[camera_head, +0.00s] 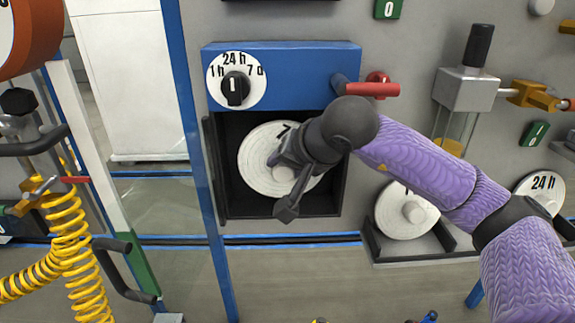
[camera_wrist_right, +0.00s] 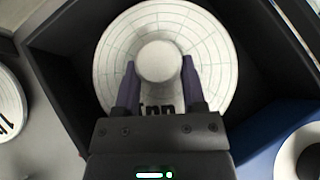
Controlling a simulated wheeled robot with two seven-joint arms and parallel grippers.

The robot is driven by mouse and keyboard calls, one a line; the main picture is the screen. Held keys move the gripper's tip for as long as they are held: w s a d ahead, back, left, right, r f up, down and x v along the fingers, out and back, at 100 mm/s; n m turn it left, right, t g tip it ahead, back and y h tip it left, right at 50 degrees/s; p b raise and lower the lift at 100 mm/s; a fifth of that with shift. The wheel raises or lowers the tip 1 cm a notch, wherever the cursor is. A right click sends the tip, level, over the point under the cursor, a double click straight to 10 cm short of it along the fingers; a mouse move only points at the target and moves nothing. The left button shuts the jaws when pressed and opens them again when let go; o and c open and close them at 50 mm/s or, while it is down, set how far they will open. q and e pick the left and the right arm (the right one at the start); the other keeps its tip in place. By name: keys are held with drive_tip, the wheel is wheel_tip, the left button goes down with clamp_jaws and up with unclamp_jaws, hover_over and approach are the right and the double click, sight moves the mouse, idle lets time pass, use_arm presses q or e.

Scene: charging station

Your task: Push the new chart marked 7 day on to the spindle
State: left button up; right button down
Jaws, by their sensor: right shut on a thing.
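The white chart (camera_head: 256,178) is inside the black recess of the blue-topped recorder. A "7" shows at its upper edge; the rest of the marking is covered by my gripper. In the right wrist view the chart (camera_wrist_right: 118,50) faces the camera, with printed rings and a raised round hub (camera_wrist_right: 159,62). My right gripper (camera_head: 280,164) is shut on the hub, one finger on each side. The spindle is hidden behind the chart, so I cannot tell whether the chart is seated on it. My left gripper is not in view.
Recess walls (camera_head: 221,190) surround the chart closely. Above are a selector dial (camera_head: 217,75) marked 1h, 24h and 7d and a red-handled lever (camera_head: 372,90). Another chart (camera_head: 398,222) sits on a shelf at right, and a 24 h chart (camera_head: 543,190) is farther right. A yellow coiled hose (camera_head: 75,245) hangs left.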

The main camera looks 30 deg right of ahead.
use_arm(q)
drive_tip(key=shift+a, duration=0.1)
use_arm(e)
drive_tip(key=shift+w, duration=0.1)
drive_tip(key=shift+w+d, duration=0.15)
drive_tip(key=shift+w, duration=0.05)
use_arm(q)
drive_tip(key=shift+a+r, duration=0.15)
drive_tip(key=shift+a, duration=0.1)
use_arm(e)
drive_tip(key=shift+w+d, duration=0.1)
drive_tip(key=shift+w, duration=0.05)
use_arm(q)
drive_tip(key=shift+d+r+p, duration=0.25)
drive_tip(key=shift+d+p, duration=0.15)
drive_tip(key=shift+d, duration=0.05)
use_arm(e)
drive_tip(key=shift+w+d, duration=0.4)
drive_tip(key=shift+w, duration=0.2)
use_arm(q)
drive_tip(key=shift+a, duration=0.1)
use_arm(e)
drive_tip(key=shift+c, duration=2.4)
unclamp_jaws()
drive_tip(key=o, duration=0.4)
drive_tip(key=shift+r, duration=0.1)
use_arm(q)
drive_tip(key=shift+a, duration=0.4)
